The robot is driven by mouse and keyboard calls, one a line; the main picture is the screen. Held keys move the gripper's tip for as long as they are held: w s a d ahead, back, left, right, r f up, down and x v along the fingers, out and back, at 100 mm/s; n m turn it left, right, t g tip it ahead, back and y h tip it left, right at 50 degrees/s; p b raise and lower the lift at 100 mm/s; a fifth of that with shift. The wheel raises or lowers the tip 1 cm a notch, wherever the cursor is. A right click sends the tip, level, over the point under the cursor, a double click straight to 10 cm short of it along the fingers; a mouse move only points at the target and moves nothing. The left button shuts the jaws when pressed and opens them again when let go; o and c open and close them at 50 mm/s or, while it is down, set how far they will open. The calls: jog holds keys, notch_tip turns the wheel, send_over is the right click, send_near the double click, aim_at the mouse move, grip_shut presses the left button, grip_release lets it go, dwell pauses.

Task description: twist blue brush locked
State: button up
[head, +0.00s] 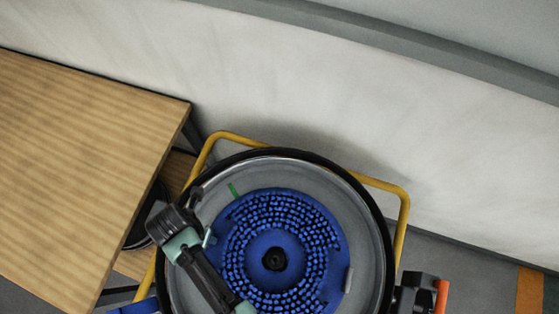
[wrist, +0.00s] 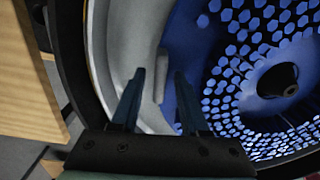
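The blue brush (head: 334,240) is a round disc with rings of blue bristle tufts and a dark hub, lying inside a grey round tub (head: 355,210) with a black rim. A green mark (head: 234,190) and a grey tab (head: 348,280) show at its edge. My gripper (head: 209,238) is over the brush's left edge in the head view. In the wrist view its two dark fingers (wrist: 159,76) are open. A grey tab (wrist: 162,75) on the blue brush (wrist: 185,50) appears between the fingertips; whether they touch it I cannot tell. My arm hides the brush's lower left.
A yellow tubular frame (head: 382,184) surrounds the tub. A wooden table (head: 80,160) stands close on the left. A pale wall (head: 300,80) runs behind. A black part with an orange handle (head: 441,297) is at lower right.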

aim_at(218, 219)
grip_shut()
jog(key=shift+w+d, duration=0.1)
jog(key=shift+w, duration=0.1)
jog(key=shift+w+d+m, duration=0.25)
jog(key=shift+w+m, duration=0.2)
jog(key=shift+w, duration=0.15)
jog(key=shift+w+d+m, duration=0.2)
jog(key=shift+w+m, duration=0.25)
jog(key=shift+w, duration=0.1)
jog(key=shift+w, duration=0.1)
jog(key=shift+w+d+m, duration=0.85)
jog(key=shift+w+m, duration=0.05)
jog(key=shift+w, duration=0.15)
jog(key=shift+w, duration=0.1)
